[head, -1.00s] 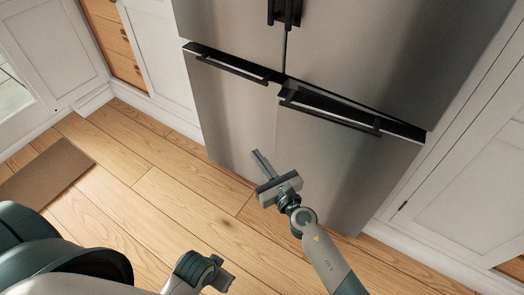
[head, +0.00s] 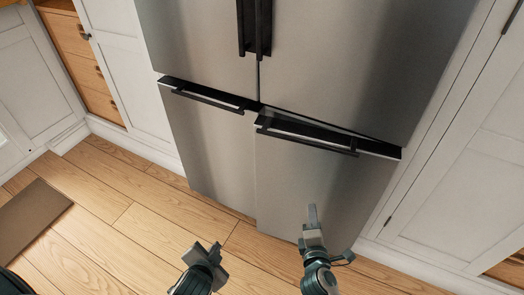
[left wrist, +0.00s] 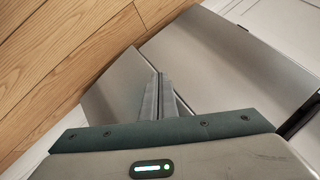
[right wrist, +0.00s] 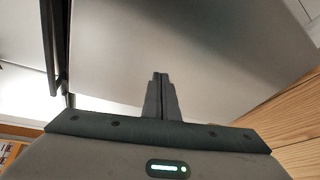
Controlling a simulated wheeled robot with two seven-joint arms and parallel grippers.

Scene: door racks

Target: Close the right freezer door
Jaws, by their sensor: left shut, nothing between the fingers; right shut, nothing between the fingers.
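The right freezer door (head: 325,180) is the lower right steel panel of the fridge. It stands slightly ajar, with its left edge jutting out past the left freezer door (head: 212,145) and a dark gap along its top. Its dark bar handle (head: 310,141) runs near the top edge. My right gripper (head: 312,212) is shut and empty, in front of the door's lower part; I cannot tell if it touches. In the right wrist view its fingers (right wrist: 160,90) point at a steel panel (right wrist: 190,45). My left gripper (head: 216,250) is shut and empty, lower and further left, over the floor.
The upper fridge doors (head: 330,60) look shut, with two vertical dark handles (head: 254,28) at the middle. White cabinets (head: 455,165) stand close on the right and others at left. The wooden floor (head: 110,220) is clear, apart from a brown mat (head: 30,215) at left.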

